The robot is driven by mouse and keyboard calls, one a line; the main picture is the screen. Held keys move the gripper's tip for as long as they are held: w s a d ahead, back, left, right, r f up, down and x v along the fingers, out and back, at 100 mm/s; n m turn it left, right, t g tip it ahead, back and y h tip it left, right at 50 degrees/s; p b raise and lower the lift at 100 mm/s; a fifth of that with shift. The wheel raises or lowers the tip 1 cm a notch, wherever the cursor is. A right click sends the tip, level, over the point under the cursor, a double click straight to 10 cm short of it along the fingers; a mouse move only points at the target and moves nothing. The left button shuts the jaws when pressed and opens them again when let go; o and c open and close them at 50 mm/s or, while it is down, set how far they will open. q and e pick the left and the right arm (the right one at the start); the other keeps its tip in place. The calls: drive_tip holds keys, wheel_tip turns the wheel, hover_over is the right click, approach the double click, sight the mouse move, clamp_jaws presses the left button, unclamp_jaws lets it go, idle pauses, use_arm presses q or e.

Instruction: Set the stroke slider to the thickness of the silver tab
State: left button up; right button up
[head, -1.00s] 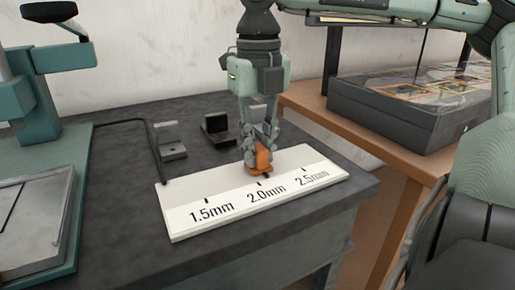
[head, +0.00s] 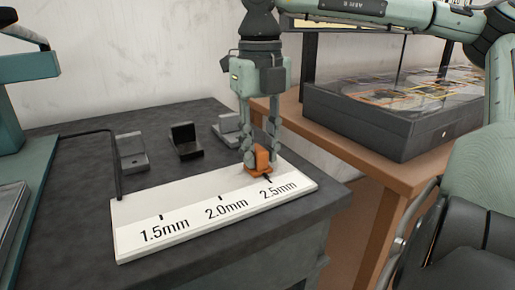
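The stroke slider is an orange block (head: 259,162) on a white scale plate (head: 140,247) marked 1.5mm, 2.0mm and 2.5mm. Its dark pointer (head: 267,179) stands at the 2.5mm mark. My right gripper (head: 260,158) points straight down with its fingers on both sides of the orange block, seemingly closed on it. Behind the plate stand a light grey tab block (head: 132,155), a black one (head: 185,142) and another light grey one (head: 228,130). I cannot tell which is the silver tab. My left gripper is not in view.
A thin dark rod (head: 118,165) stands at the plate's left end. A green press-like machine (head: 30,160) is at the left. A dark box (head: 385,127) on a wooden table (head: 330,150) is at the right. The dark table's front is clear.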

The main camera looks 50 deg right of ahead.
sight(260, 147)
drive_tip(key=shift+o, duration=1.1)
drive_tip(key=shift+d, duration=0.1)
drive_tip(key=shift+r, duration=0.1)
wheel_tip(260, 147, up, 12)
